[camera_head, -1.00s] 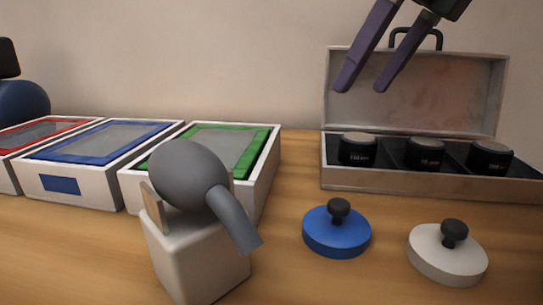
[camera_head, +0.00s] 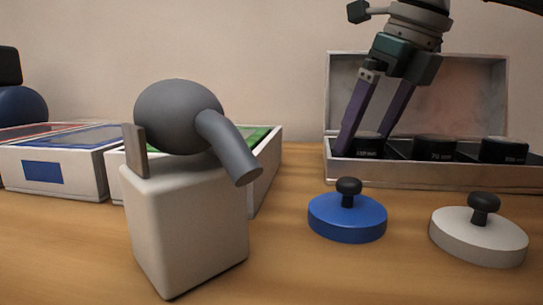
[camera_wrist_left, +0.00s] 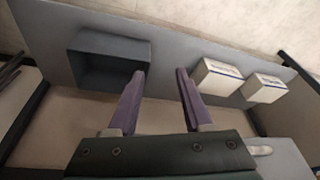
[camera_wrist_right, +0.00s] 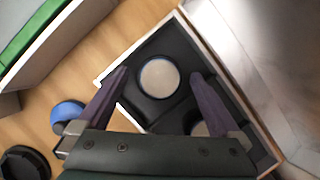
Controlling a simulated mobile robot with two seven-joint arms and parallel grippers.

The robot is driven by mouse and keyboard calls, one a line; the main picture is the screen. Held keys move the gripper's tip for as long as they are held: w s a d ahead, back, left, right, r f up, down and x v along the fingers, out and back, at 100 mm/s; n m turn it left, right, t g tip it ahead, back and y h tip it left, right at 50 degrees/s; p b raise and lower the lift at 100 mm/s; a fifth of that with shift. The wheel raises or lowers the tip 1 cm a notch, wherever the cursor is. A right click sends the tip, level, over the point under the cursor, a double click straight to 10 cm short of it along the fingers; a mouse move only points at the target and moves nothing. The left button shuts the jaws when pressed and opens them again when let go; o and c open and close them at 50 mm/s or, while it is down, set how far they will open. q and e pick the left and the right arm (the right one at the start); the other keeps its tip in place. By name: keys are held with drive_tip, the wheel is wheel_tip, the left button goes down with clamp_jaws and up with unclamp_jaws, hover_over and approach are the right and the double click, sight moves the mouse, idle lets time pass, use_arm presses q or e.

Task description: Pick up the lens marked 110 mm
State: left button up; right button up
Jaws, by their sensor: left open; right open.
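Three black lenses stand in a row in the open metal case (camera_head: 440,175): a left lens (camera_head: 369,141), a middle lens (camera_head: 436,148) whose label seems to read 70 mm, and a right lens (camera_head: 504,150). The left lens's label is partly hidden and too small to read surely. My right gripper (camera_head: 360,153) is open and points down at the left lens, one finger on each side. In the right wrist view, a lens with a pale round top (camera_wrist_right: 159,78) lies between the open fingers, with gaps on both sides. My left gripper (camera_wrist_left: 160,73) is open and empty, outside the head view.
A blue disc with a black knob (camera_head: 347,217) and a white one (camera_head: 478,238) lie in front of the case. A white block with a grey rounded piece (camera_head: 185,225) stands left. Framed trays (camera_head: 80,175) lie behind it. Bare wood separates them.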

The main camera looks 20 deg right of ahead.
drive_tip(key=shift+c, duration=0.4)
drive_tip(key=c, duration=1.5)
